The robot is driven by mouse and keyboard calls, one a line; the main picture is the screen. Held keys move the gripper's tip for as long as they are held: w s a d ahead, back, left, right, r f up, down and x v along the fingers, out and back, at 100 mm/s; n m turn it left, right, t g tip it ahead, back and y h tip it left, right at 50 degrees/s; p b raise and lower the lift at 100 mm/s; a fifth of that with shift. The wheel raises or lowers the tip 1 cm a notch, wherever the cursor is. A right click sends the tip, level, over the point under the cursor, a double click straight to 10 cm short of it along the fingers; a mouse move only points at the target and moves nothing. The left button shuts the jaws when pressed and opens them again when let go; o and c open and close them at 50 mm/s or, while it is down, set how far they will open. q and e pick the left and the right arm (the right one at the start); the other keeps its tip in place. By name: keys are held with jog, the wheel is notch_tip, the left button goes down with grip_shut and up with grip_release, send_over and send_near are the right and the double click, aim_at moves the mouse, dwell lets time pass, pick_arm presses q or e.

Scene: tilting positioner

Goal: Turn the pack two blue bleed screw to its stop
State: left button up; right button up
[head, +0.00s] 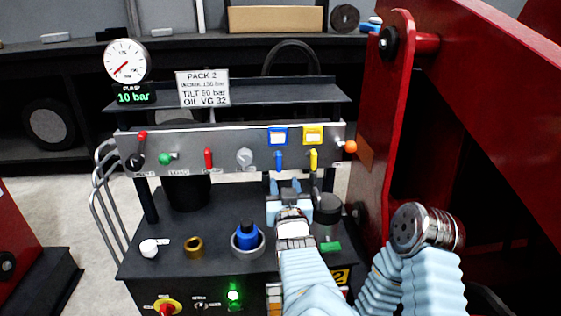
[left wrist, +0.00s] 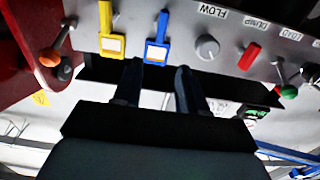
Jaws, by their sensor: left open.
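The sign (head: 203,88) on the console reads PACK 2. A blue lever-shaped fitting (head: 278,160) hangs on the grey panel under a blue-framed tag (head: 277,136); both also show in the left wrist view, the fitting (left wrist: 162,24) above the tag (left wrist: 157,51). I cannot tell from its shape whether this is the bleed screw. A blue capped knob (head: 247,236) sits in a ring on the black deck. My left gripper (head: 285,186) is open and empty, just below the blue fitting, apart from it. In the left wrist view its fingers (left wrist: 157,78) are spread below the blue tag.
A yellow fitting (head: 313,159) is close right of the blue one; a grey knob (head: 244,157) and red lever (head: 208,159) are left. A grey cylinder (head: 327,218) stands beside my gripper. The red frame (head: 385,130) bounds the right. The gauge display (head: 134,96) reads 10 bar.

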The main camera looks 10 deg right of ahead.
aim_at(279, 160)
pick_arm(q)
jog(key=w, duration=0.6)
jog(key=w+p, duration=0.1)
jog(key=w, duration=0.5)
jog(key=shift+w+d+f, duration=0.1)
jog(key=shift+d, duration=0.1)
grip_shut()
